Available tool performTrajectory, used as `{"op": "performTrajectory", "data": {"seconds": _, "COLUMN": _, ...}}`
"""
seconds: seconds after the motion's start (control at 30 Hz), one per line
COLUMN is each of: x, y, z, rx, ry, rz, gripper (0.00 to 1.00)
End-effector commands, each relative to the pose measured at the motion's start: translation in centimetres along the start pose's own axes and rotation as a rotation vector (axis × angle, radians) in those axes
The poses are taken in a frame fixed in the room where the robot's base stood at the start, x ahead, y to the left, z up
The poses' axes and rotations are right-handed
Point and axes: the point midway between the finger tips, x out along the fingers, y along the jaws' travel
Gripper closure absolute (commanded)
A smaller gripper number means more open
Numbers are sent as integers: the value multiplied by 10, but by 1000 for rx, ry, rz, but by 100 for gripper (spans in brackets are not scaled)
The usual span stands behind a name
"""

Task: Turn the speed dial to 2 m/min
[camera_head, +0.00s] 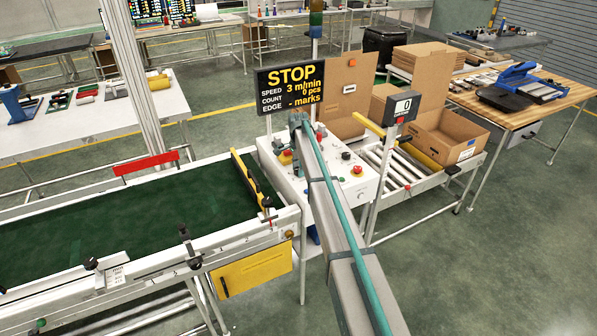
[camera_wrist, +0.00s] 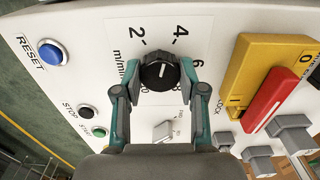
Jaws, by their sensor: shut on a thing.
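The black speed dial (camera_wrist: 157,76) sits on the white control panel (camera_wrist: 95,14), with 2, 4 and 6 printed around it and lower digits partly covered. A pale pointer mark shows on its face; its exact reading is hard to tell. My gripper (camera_wrist: 160,72) is shut on the dial, one finger at its left side and one at its right. In the head view my arm hides the dial. The display (camera_head: 290,87) reads STOP, speed 3 m/min, count 0 pcs.
Near the dial are a blue RESET button (camera_wrist: 50,52), a black STOP button (camera_wrist: 86,111), a green START button (camera_wrist: 99,131), a small toggle (camera_wrist: 163,130) and a red lever (camera_wrist: 270,102) on a yellow plate. The green conveyor belt (camera_head: 130,215) lies left of the control box.

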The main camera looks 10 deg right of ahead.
Motion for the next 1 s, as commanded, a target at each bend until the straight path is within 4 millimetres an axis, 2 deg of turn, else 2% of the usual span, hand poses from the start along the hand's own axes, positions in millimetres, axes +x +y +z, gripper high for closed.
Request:
{"op": "performTrajectory", "data": {"seconds": 0.6, "x": 1, "y": 0, "z": 0, "rx": -558, "ry": 0, "rz": -1, "gripper": 94}}
{"op": "performTrajectory", "data": {"seconds": 1.0, "x": 0, "y": 0, "z": 0, "rx": -760, "ry": 0, "rz": -1, "gripper": 94}}
